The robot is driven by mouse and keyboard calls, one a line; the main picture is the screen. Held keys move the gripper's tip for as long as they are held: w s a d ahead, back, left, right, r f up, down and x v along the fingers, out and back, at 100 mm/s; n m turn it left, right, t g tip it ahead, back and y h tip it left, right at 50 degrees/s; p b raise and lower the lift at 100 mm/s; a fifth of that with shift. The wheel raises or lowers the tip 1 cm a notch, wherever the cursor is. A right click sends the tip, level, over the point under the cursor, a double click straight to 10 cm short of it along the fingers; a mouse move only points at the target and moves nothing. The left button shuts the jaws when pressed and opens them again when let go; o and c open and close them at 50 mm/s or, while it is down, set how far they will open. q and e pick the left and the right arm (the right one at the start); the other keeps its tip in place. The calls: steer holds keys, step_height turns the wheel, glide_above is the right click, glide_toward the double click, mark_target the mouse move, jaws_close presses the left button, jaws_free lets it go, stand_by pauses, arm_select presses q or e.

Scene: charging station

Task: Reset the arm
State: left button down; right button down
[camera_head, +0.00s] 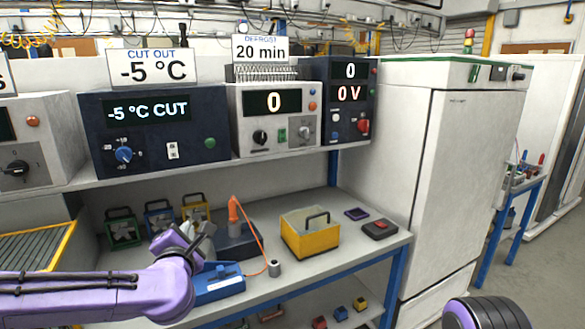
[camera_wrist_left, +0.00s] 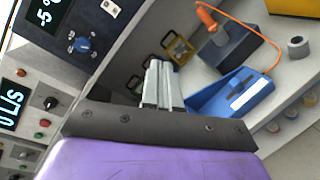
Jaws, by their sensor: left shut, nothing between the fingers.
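My left arm is purple and comes in from the left in the head view, in front of the bench. My left gripper (camera_head: 197,237) is at its end, partly hidden by the wrist. In the left wrist view its two grey fingers (camera_wrist_left: 160,84) are together with nothing between them. They lie in front of the bench, apart from the blue device (camera_wrist_left: 232,95) as far as I can tell. My right gripper is in neither view.
The bench holds the blue device (camera_head: 218,283), an orange-handled tool (camera_head: 234,210) in a dark stand, a yellow bin (camera_head: 309,240) and several small fans. Above is a shelf with a dark blue control box (camera_head: 158,135). A white cabinet (camera_head: 465,150) stands at right.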

arm_select(q)
steer(key=s+d+f+m+g+h, duration=0.1)
steer(key=s+f+m+g, duration=0.2)
steer(key=f, duration=0.6)
steer(key=s+d+f+m+g+h, duration=0.1)
steer(key=s+f+m, duration=0.35)
steer(key=f, duration=0.45)
steer(key=s+d+f+m+g+h, duration=0.1)
steer(key=s+f+m, duration=0.25)
steer(key=f, duration=0.45)
steer(key=s+a+f+m+g+y, duration=0.1)
steer(key=s+a+f+m+g, duration=0.1)
steer(key=s+f, duration=0.4)
steer(key=s+a+f+m+g, duration=0.3)
steer(key=s+f, duration=0.3)
steer(key=s, duration=0.6)
steer(key=s+a+f+m+g+y, duration=0.1)
steer(key=s+a+f+m+g, duration=0.2)
steer(key=s, duration=0.6)
step_height(320, 180, down, 3)
steer(key=shift+s+a+f+m+y, duration=0.2)
steer(key=shift+s+a+m+y, duration=0.15)
steer(key=shift+a+m, duration=0.55)
steer(key=shift+a, duration=0.1)
